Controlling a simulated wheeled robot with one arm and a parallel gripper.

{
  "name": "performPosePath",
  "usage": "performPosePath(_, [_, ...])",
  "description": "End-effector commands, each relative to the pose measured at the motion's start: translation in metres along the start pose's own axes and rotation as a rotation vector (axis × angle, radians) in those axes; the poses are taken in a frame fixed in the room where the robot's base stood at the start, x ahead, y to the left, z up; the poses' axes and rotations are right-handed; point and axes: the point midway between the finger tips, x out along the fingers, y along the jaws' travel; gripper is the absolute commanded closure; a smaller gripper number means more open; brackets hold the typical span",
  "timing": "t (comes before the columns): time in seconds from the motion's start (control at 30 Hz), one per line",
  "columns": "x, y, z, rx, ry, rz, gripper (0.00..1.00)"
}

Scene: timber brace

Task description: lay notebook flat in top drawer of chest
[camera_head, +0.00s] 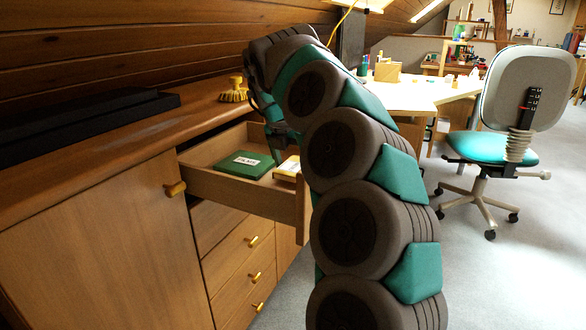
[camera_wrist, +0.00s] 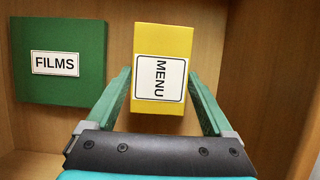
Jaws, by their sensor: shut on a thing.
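A yellow notebook labelled MENU (camera_wrist: 150,38) is between the two green fingers of my gripper (camera_wrist: 159,84). The gripper is shut on its near end. In the head view the yellow notebook (camera_head: 287,169) is inside the open top drawer (camera_head: 247,194), partly hidden by my arm. It looks about level; I cannot tell if its underside touches the drawer floor. A green book labelled FILMS (camera_head: 245,164) lies flat in the drawer to its left; it also shows in the wrist view (camera_wrist: 58,88), with a gap between the two.
The wooden chest (camera_head: 110,230) has more closed drawers (camera_head: 240,256) with brass knobs below. A dark flat case (camera_head: 90,120) and a yellow ornament (camera_head: 233,91) are on its top. An office chair (camera_head: 520,95) and a desk (camera_head: 415,95) stand to the right. Grey floor is clear there.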

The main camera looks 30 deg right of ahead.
Motion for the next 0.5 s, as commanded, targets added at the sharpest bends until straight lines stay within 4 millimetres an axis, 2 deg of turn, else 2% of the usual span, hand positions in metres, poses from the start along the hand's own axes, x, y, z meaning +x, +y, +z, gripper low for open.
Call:
performPosePath(0.13, [0.0114,-0.0014,-0.0054,0.000,0.002,-0.002,0.80])
performPosePath(0.5, [0.0147,-0.0003,-0.0070,0.000,0.001,0.001,0.80])
